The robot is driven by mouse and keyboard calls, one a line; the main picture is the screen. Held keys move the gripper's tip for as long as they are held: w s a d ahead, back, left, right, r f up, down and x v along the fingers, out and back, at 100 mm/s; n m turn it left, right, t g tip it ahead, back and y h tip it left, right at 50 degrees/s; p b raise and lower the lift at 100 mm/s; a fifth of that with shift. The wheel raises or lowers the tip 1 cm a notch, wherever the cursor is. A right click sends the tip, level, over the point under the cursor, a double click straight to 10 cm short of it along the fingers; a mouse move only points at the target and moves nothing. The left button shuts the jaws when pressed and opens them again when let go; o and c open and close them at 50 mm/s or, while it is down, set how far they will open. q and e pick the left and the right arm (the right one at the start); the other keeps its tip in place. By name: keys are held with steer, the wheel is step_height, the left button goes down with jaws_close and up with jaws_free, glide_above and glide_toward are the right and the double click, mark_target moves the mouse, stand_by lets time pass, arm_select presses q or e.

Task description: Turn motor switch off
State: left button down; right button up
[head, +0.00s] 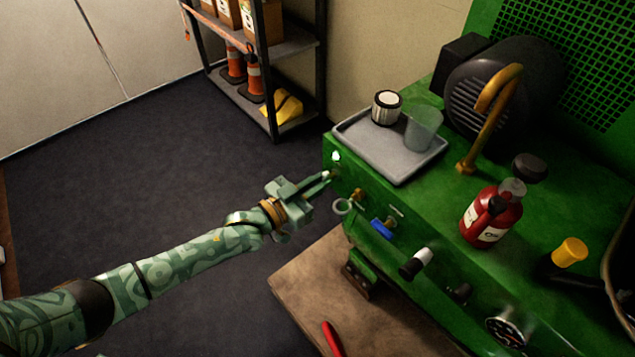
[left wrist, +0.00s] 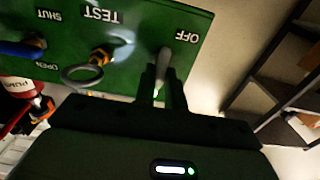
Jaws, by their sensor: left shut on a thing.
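The motor switch (left wrist: 165,58) is a pale lever on the green machine's panel (left wrist: 120,18), below the upside-down OFF label in the left wrist view. My left gripper (head: 327,176) reaches the panel's left end in the head view. In the left wrist view its dark fingers (left wrist: 157,84) are shut on the lever and hide part of it. In the head view the switch is mostly hidden by the fingers. A bright pale-green light (head: 336,156) glows just above them. My right gripper is not in view.
Beside the switch are a TEST ring (head: 342,207), a blue valve handle (head: 382,229) and a black-and-white knob (head: 415,263). A grey tray (head: 366,148) with a cup and jar, and a red bottle (head: 490,217), stand on the machine. Open floor lies left.

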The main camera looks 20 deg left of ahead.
arm_select(q)
steer(key=shift+m, duration=0.3)
steer(key=m, duration=1.7)
steer(key=shift+s+d+f+p, duration=0.25)
steer(key=shift+f+p, duration=0.1)
steer(key=shift+f, duration=0.05)
steer(key=shift+m, duration=0.3)
steer(key=c, duration=1.5)
jaws_free()
steer(key=shift+o, duration=0.2)
